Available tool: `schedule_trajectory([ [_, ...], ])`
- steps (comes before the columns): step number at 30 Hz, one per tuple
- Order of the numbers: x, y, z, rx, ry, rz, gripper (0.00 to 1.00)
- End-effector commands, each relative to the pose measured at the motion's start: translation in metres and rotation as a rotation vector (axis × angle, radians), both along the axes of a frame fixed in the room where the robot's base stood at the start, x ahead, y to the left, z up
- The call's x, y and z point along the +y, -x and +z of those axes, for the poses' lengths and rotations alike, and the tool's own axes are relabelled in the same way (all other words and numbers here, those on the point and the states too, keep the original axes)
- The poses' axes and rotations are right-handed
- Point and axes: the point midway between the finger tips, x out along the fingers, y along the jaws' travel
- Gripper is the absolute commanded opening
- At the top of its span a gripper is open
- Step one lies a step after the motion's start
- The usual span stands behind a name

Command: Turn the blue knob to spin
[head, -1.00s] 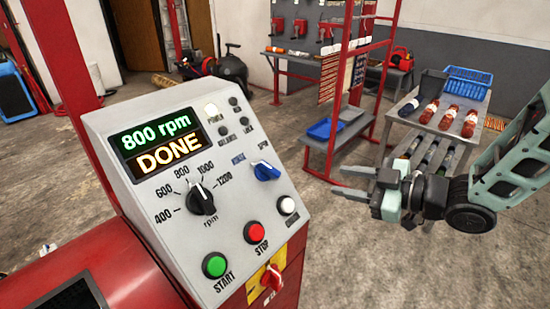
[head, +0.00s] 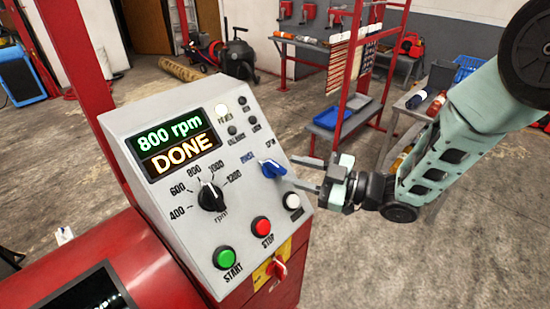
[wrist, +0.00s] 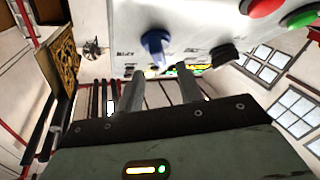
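The blue knob (head: 272,168) is on the right side of the sloped grey control panel (head: 200,262), between a blue label on its left and the SPIN label above. Its grip slants from upper left to lower right, the upper-left end toward the blue label. My gripper (head: 297,172) is just right of the knob, its two fingers apart and pointing at it. In the wrist view the blue knob (wrist: 155,45) stands beyond the fingertips, roughly in line with the gap of my gripper (wrist: 158,75). I see no contact.
The panel has a display reading 800 rpm DONE (head: 172,142), a black rpm knob (head: 211,196), a green START button (head: 224,258), a red STOP button (head: 261,226) and a white button (head: 292,201) close below my gripper. A red shelf rack (head: 350,95) stands behind.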

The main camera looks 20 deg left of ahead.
Motion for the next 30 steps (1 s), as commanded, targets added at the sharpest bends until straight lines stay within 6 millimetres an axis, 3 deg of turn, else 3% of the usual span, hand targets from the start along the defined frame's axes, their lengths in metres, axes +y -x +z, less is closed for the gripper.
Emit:
schedule_trajectory([
  [3,0.023,0.0,0.002,-0.001,0.001,0.003,0.36],
  [9,0.048,-0.002,0.001,0.001,0.001,0.0,0.36],
  [22,0.057,-0.002,0.0,0.0,0.0,0.0,0.36],
  [26,0.057,-0.002,0.0,0.0,0.001,0.0,0.0],
  [30,0.056,-0.002,-0.001,0.001,0.003,-0.001,0.0],
])
